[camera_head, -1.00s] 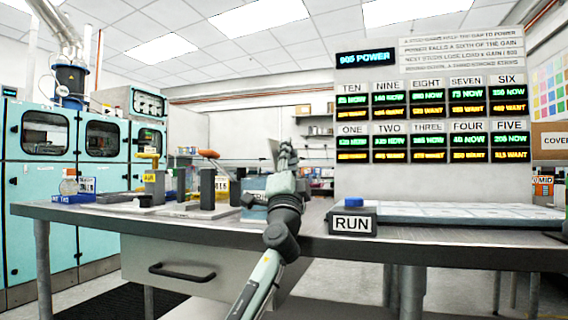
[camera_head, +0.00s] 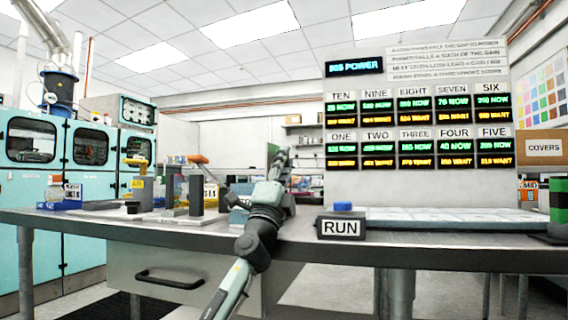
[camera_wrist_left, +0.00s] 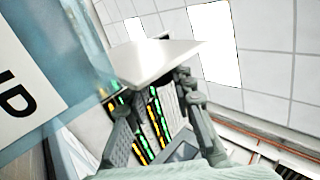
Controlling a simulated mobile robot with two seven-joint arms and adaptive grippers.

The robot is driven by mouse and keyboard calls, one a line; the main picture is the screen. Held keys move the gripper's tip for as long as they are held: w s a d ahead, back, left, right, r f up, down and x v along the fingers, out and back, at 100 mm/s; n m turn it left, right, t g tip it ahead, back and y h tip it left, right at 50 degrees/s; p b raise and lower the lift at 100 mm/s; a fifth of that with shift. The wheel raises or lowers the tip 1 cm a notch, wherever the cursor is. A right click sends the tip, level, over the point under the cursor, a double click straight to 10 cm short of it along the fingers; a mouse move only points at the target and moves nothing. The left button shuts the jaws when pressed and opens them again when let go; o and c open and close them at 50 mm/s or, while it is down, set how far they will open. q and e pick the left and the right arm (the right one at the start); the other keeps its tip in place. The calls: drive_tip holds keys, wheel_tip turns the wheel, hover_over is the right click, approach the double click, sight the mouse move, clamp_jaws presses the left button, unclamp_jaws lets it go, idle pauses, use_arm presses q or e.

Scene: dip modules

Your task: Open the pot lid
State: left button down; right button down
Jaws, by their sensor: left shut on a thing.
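My left gripper (camera_head: 280,160) reaches in over the bench in the head view, seen small and from behind. In the left wrist view its two fingers (camera_wrist_left: 154,98) are closed on a flat, pale grey plate-like piece (camera_wrist_left: 155,62), which looks like a lid. The plate is tilted and sticks out past the fingertips. A translucent blue-grey box (camera_wrist_left: 75,25) with a white label (camera_wrist_left: 22,90) ending in "ID" is close at the left of that view. I cannot make out a pot for certain. My right gripper is not in view.
The bench (camera_head: 420,257) holds several small blocks and posts at the left. A RUN box (camera_head: 340,228) with a blue button and a long pale tray (camera_head: 440,217) are at the right. A display board (camera_head: 420,190) stands behind. A green-and-black object (camera_head: 558,200) is at the right edge.

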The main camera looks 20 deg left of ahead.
use_arm(q)
drive_tip(key=c, duration=1.3)
unclamp_jaws()
drive_tip(key=s+f, duration=0.1)
drive_tip(key=s, duration=1.2)
drive_tip(key=shift+a, duration=0.35)
